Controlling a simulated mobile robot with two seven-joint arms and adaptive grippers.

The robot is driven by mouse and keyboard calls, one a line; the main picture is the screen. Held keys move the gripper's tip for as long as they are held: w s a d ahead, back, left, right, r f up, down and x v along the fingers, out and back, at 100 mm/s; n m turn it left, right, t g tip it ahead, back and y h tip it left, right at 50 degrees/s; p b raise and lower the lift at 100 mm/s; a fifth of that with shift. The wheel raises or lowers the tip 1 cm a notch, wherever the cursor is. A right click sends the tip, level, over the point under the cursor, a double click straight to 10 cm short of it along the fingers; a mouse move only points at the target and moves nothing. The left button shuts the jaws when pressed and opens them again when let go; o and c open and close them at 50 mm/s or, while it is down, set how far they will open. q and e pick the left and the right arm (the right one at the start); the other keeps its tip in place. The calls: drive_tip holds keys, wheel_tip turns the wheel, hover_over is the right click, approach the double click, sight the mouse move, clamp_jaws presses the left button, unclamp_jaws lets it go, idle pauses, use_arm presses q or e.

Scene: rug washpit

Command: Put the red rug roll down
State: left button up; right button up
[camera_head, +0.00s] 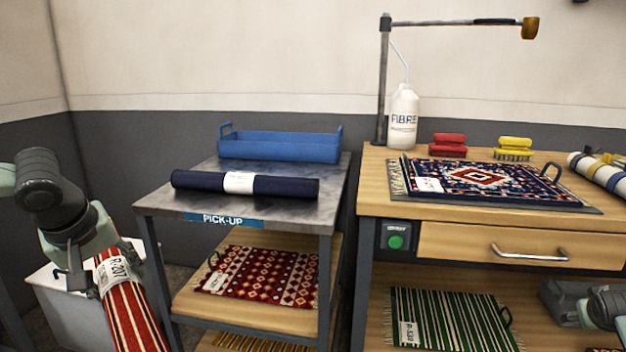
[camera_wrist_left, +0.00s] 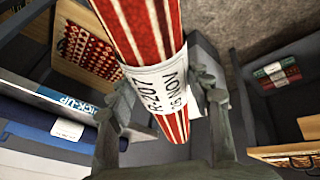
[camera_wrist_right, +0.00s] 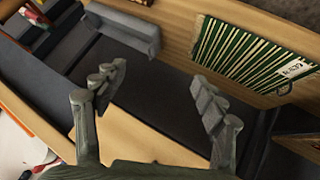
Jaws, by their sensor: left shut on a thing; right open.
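The red rug roll (camera_head: 134,318) is red with cream stripes and has a white paper label around it. My left gripper (camera_head: 84,278) is shut on it at the label, left of the pick-up table. In the left wrist view the roll (camera_wrist_left: 146,32) lies between the two fingers (camera_wrist_left: 165,95), held in the air. The roll's lower end is cut off in the head view. My right gripper (camera_wrist_right: 160,90) is open and empty, near the lower shelf of the wooden bench; in the head view it shows partly at the lower right (camera_head: 602,308).
The grey pick-up table (camera_head: 155,200) carries a navy rug roll (camera_head: 290,187) and a blue tray (camera_head: 280,146). A red patterned rug (camera_head: 262,275) lies on its shelf. A wooden bench (camera_head: 375,185) with a flat rug (camera_head: 490,180) stands right. A green striped rug (camera_head: 450,318) lies below.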

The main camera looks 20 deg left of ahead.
drive_tip(key=s+a+f+g+y, duration=0.1)
drive_tip(key=s+a+f, duration=0.2)
drive_tip(key=s+f, duration=0.35)
drive_tip(key=s+a+f+n+g, duration=0.1)
drive_tip(key=s+a+f, duration=0.2)
drive_tip(key=s+f, duration=0.4)
drive_tip(key=s+a+f+g+y, duration=0.1)
drive_tip(key=s+a+f, duration=0.2)
drive_tip(key=s+f, duration=0.35)
use_arm(q)
drive_tip(key=w+d+f+m+h, duration=0.1)
drive_tip(key=w+d+f+m, duration=0.1)
drive_tip(key=d, duration=0.7)
drive_tip(key=w+d+f+m+h, duration=0.2)
drive_tip(key=d+m, duration=0.4)
drive_tip(key=d, duration=0.3)
drive_tip(key=w+d+f+m+h, duration=0.2)
drive_tip(key=d+f+m, duration=0.2)
drive_tip(key=d, duration=0.5)
drive_tip(key=shift+f, duration=0.35)
use_arm(e)
drive_tip(key=s+a+f+g, duration=0.1)
drive_tip(key=s+a, duration=0.1)
drive_tip(key=s, duration=0.9)
drive_tip(key=s+a+f+g+y, duration=0.1)
drive_tip(key=s+a+f, duration=0.1)
drive_tip(key=s, duration=0.9)
drive_tip(key=shift+s+a+f, duration=0.2)
drive_tip(key=shift+s+a, duration=0.05)
drive_tip(key=shift+a, duration=0.6)
